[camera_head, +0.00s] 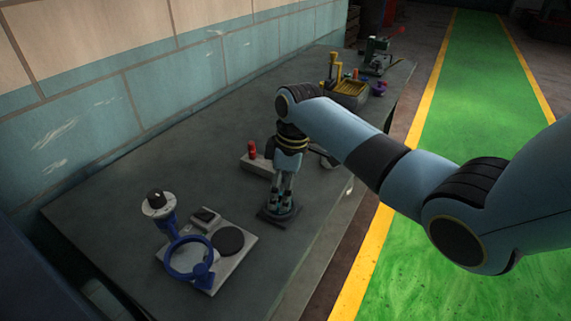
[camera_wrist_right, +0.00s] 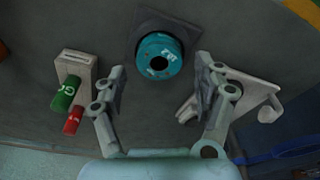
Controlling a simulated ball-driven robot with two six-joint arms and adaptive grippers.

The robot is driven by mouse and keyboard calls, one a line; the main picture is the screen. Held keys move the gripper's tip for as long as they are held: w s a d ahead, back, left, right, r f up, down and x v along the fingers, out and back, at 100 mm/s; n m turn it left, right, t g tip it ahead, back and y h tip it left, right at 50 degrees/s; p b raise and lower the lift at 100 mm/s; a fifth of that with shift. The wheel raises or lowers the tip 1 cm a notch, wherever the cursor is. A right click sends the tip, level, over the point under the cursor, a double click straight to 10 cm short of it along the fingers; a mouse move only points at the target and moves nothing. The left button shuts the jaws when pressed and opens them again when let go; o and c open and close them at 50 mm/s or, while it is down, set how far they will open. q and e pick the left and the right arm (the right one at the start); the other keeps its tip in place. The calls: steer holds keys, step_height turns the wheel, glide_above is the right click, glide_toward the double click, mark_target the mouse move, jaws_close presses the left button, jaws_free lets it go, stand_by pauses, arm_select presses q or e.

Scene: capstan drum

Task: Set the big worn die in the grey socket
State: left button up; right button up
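A teal cylinder (camera_wrist_right: 160,58) with pale worn marks and a dark central hole stands on a dark square plate (camera_wrist_right: 143,22) in the right wrist view; it looks like the die, though I cannot tell for sure. My right gripper (camera_wrist_right: 158,75) is open, with one finger on each side of the cylinder and a visible gap to it. In the head view my right gripper (camera_head: 281,200) points down over the dark plate (camera_head: 266,215) and hides most of what stands there. I cannot tell which part is the grey socket. My left gripper is not in view.
A pale block (camera_wrist_right: 83,66) with a green cylinder (camera_wrist_right: 67,93) and a red cylinder (camera_wrist_right: 74,120) is beside the gripper. A pale fixture (camera_head: 240,255) with a blue ring (camera_head: 175,266) stands nearer. A yellow-topped bin (camera_head: 345,95) is farther along the bench.

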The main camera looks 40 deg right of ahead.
step_height(320, 180, up, 10)
steer(key=shift+s+d+f, duration=0.25)
steer(key=shift+s+d, duration=0.2)
steer(key=s+a+m+t+h, duration=0.15)
steer(key=s+m, duration=0.25)
steer(key=s, duration=0.9)
steer(key=s+a+m+t+h, duration=0.1)
steer(key=s+a+m, duration=0.25)
steer(key=s, duration=0.85)
steer(key=s+d+f+g+b, duration=0.15)
steer(key=f+b, duration=0.35)
steer(key=f, duration=1.3)
steer(key=s+d+f+b, duration=0.15)
steer(key=f+b, duration=0.35)
steer(key=f, duration=1.4)
steer(key=s+d+f+m+g+b, duration=0.1)
steer(key=s+f+b, duration=0.6)
steer(key=s+f, duration=1)
step_height(320, 180, down, 4)
steer(key=shift+s+f, duration=0.2)
